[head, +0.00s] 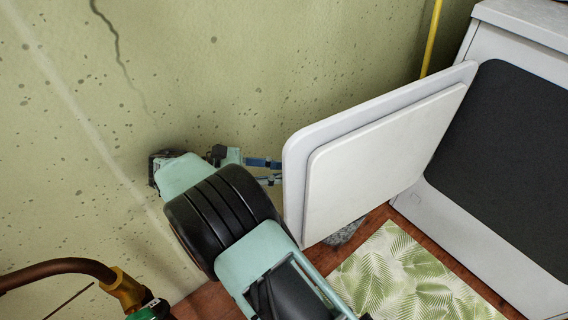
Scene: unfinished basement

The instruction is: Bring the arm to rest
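My arm, pale teal with black bands, reaches up from the bottom of the head view and bends near the wall. My gripper (267,171) is at its far end, with blue finger parts pointing right. Its tips end at or behind the left edge of an open white door (375,165), so I cannot tell whether they touch it or whether they are open or shut. I see nothing held. The door belongs to a white appliance (480,225) with a dark front opening or panel (510,165).
A green speckled wall (200,60) with a crack stands close behind my arm. A yellow pipe (431,40) runs up it. A leaf-patterned mat (405,280) lies on the reddish-brown floor (213,302) below the door. A brown curved pipe or hose (60,268) is at lower left.

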